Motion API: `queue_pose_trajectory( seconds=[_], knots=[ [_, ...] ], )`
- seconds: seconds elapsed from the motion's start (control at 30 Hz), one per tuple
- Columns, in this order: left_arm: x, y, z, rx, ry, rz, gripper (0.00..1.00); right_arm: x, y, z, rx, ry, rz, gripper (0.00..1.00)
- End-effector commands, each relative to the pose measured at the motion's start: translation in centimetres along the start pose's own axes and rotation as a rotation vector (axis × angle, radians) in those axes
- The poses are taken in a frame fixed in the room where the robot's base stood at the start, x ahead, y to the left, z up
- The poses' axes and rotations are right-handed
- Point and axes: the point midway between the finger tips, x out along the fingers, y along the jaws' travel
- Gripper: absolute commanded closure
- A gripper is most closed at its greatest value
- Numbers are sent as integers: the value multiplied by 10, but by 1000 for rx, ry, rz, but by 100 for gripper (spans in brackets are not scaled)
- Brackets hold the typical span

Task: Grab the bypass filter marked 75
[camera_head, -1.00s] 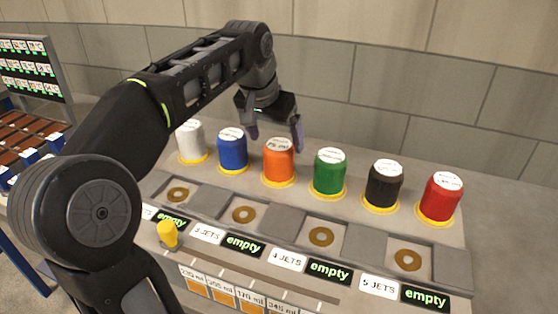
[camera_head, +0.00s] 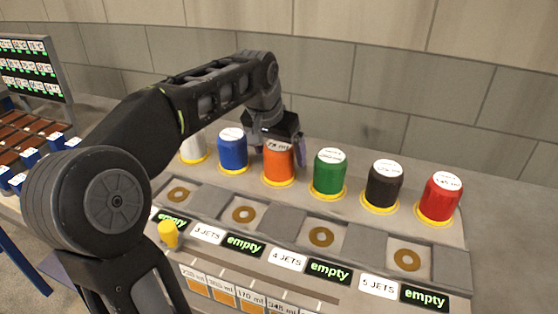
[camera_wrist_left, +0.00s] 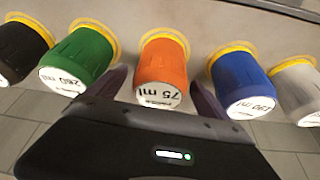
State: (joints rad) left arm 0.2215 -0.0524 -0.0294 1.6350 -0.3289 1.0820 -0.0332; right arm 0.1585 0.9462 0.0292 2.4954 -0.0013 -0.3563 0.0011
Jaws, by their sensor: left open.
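The orange filter (camera_head: 279,166) stands upright in a yellow ring, third from the left in the row; its white top reads 75 ml in the left wrist view (camera_wrist_left: 160,92). My left gripper (camera_head: 276,146) is open, with its fingers down on either side of the orange filter's upper part. In the left wrist view one finger (camera_wrist_left: 117,82) is between the green and orange filters, the other between orange and blue. I cannot tell whether the fingers touch it. My right gripper is not in view.
The blue filter (camera_head: 232,152) and green filter (camera_head: 329,173) stand close on either side. White, black (camera_head: 383,186) and red (camera_head: 440,197) filters complete the row. In front are empty recesses (camera_head: 321,237) with signs and a yellow knob (camera_head: 168,234).

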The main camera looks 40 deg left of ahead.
Motion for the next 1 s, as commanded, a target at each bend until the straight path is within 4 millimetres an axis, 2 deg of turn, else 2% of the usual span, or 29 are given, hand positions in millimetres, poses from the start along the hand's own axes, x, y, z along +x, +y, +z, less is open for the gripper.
queue_pose_trajectory(
  seconds=[0.2,1.0],
  knots=[
    [0,0,0,0,0,0,11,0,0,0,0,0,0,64],
    [0,0,0,0,0,0,77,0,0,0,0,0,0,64]
  ],
)
